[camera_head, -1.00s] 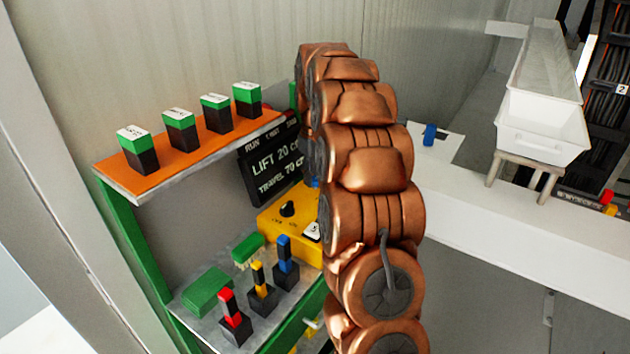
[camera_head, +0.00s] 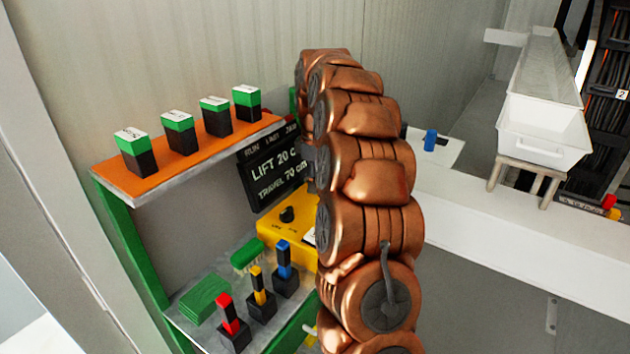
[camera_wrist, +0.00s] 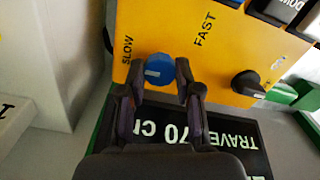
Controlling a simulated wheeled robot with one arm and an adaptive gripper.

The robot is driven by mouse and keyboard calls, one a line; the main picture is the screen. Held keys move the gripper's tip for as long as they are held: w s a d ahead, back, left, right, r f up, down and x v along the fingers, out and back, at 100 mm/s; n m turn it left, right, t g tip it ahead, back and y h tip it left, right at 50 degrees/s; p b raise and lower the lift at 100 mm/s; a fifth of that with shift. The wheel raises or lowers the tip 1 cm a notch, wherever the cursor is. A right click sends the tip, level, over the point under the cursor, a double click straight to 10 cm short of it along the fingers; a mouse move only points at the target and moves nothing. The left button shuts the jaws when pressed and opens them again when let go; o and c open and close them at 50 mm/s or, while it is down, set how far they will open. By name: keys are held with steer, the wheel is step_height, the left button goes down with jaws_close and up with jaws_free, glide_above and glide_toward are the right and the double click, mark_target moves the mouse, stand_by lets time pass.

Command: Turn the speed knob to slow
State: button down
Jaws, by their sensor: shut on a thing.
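The blue speed knob (camera_wrist: 160,70) sits on the yellow panel (camera_wrist: 170,25) in the wrist view, between the printed words SLOW and FAST. Its white mark faces the lower left of the knob. My gripper (camera_wrist: 161,72) is shut on the knob, one dark finger on each side of it. In the head view my copper arm hides the knob and most of my gripper; part of the yellow panel (camera_head: 275,238) shows to the left of the arm.
A black knob (camera_wrist: 248,84) is right of the blue one. A display (camera_head: 272,170) reads LIFT 20 and TRAVEL 70 cm. Red, yellow and blue levers (camera_head: 258,285) stand on the lower shelf. Several green-topped blocks (camera_head: 180,132) stand on the orange shelf (camera_head: 205,148).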

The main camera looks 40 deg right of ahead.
stand_by(0.4)
steer(key=c, duration=1.1)
jaws_free()
steer(key=shift+r, duration=0.1)
steer(key=shift+r, duration=3.65)
